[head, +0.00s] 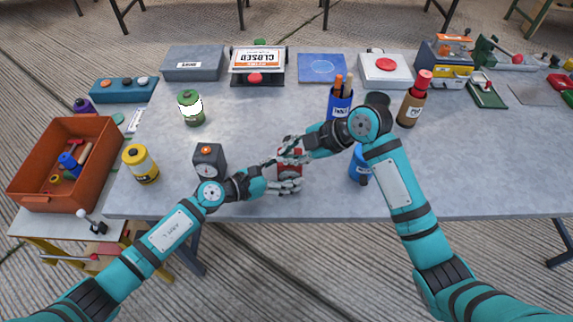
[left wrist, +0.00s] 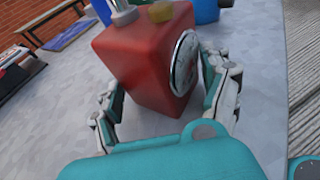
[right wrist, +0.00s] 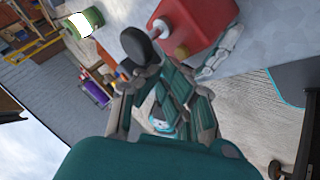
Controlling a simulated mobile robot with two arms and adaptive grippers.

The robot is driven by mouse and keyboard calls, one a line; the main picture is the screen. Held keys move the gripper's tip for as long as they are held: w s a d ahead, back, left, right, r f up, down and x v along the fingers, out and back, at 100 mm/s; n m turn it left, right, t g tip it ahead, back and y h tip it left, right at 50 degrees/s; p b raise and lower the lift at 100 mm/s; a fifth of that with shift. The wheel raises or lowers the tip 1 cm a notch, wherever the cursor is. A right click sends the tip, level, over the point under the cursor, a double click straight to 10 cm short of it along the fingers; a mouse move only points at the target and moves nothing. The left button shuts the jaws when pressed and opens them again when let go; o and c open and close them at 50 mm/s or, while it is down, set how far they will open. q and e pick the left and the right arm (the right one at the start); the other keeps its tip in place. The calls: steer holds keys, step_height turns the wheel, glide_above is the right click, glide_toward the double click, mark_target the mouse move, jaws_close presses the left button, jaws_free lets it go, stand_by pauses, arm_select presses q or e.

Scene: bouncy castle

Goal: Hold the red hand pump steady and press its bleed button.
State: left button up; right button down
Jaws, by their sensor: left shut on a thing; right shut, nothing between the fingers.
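The red hand pump (head: 290,170) stands near the front edge of the table, boxy with a round gauge on one side. In the left wrist view the pump (left wrist: 145,60) fills the middle, its gauge (left wrist: 185,63) toward the right finger. My left gripper (head: 283,176) is shut on its body, one finger on each side. My right gripper (head: 292,150) is shut and empty by the pump's top. In the right wrist view its fingertips are near a dark round knob (right wrist: 137,46) and a pale knob (right wrist: 160,28) beside the red body. I cannot tell whether they touch; the bleed button is not clear.
A grey box with an orange button (head: 208,160) stands left of the pump. A blue mug (head: 360,168) is close on the right, under my right arm. A pen cup (head: 340,105) and brown bottle (head: 413,100) stand behind.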

step_height(320, 180, up, 6)
stand_by(0.6)
stand_by(0.4)
arm_select(q)
steer(key=o, duration=0.8)
